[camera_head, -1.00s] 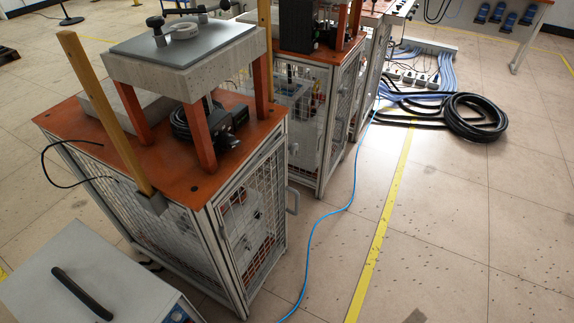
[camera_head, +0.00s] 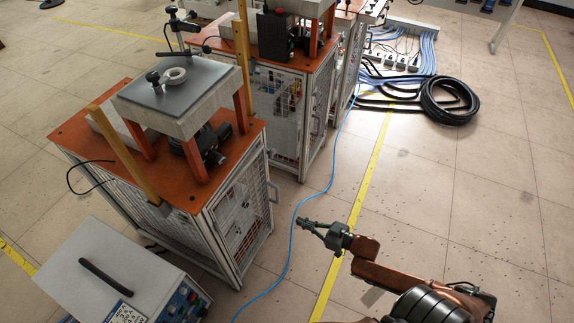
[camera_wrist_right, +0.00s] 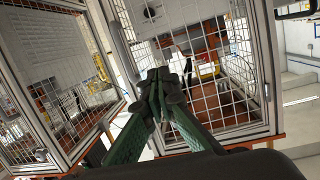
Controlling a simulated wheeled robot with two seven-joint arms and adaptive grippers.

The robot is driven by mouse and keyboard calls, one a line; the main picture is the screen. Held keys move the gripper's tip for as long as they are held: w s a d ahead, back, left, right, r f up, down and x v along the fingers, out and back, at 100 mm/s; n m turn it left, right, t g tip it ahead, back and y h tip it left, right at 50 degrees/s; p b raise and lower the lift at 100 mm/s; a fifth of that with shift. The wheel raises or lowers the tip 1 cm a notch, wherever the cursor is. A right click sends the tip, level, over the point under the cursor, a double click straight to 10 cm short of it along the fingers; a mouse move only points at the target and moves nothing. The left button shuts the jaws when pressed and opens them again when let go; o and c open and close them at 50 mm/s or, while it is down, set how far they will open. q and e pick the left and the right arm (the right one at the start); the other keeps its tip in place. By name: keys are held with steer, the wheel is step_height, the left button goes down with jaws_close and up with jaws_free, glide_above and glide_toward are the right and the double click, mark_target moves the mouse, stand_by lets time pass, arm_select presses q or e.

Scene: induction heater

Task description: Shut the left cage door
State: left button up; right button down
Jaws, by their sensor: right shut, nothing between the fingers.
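The left cage (camera_head: 86,122) stands nearest in the head view, under an orange top. Its mesh door (camera_head: 240,215) is on the face toward the aisle, with a handle (camera_head: 274,192) at its right edge. I cannot tell whether the door is fully closed or slightly ajar. My right gripper (camera_head: 303,222) is shut and empty, in the aisle to the right of the door and apart from it in the picture. My left gripper is out of view.
A second orange-topped cage (camera_head: 318,75) stands behind. A grey box with a black handle (camera_head: 105,265) stands at the lower left. A blue cable (camera_head: 290,235) runs along the floor beside the cages. A black hose coil (camera_head: 449,100) lies at the upper right. The right-hand floor is mostly clear.

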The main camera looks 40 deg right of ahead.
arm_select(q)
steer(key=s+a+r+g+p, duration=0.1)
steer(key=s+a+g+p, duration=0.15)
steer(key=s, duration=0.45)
arm_select(e)
steer(key=w+d+r+t+y, duration=0.1)
steer(key=w+d+r, duration=0.2)
steer(key=r, duration=0.5)
steer(key=w+d+r+t, duration=0.1)
steer(key=w+d+r, duration=0.2)
steer(key=r, duration=0.4)
steer(key=b, duration=0.1)
glide_toward(266, 163)
steer(key=shift+n, duration=0.4)
steer(key=b+x, duration=0.2)
steer(key=x, duration=0.3)
steer(key=shift+w+a+f, duration=0.15)
steer(key=shift+w, duration=0.2)
steer(key=shift+w+a+b, duration=0.15)
steer(key=shift+w+b, duration=0.15)
steer(key=shift+w, duration=0.1)
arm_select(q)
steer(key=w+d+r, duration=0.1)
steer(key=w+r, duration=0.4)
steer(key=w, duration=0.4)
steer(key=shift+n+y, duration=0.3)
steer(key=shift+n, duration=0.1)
arm_select(e)
steer(key=shift+w, duration=0.1)
